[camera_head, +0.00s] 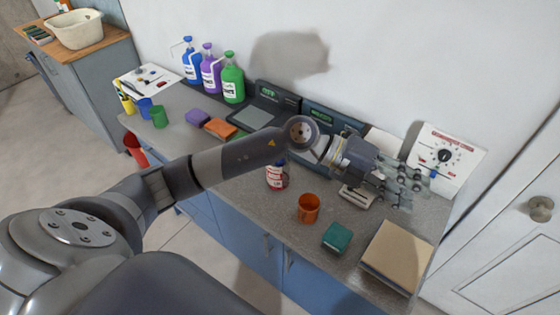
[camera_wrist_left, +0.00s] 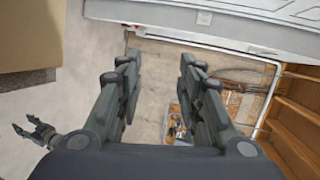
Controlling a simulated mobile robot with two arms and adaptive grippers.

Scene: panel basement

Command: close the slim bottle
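A small red bottle with a white label (camera_head: 275,178) stands upright on the grey counter, left of the orange cup. It may be the slim bottle; its top is too small to read clearly, and I cannot tell whether a cap is on it. My left gripper (camera_head: 414,185) is over the right part of the counter, to the right of this bottle and apart from it. In the left wrist view the left gripper (camera_wrist_left: 160,60) is open, with nothing between its fingers. My right gripper (camera_wrist_left: 34,128) shows small at the left of that view, its fingers apart and empty.
Pump bottles in blue (camera_head: 192,62), purple (camera_head: 211,74) and green (camera_head: 233,82) stand by the wall. An orange cup (camera_head: 309,208), a teal block (camera_head: 337,237) and a tan box (camera_head: 396,255) are along the counter's front. A dial panel (camera_head: 446,158) is at the right.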

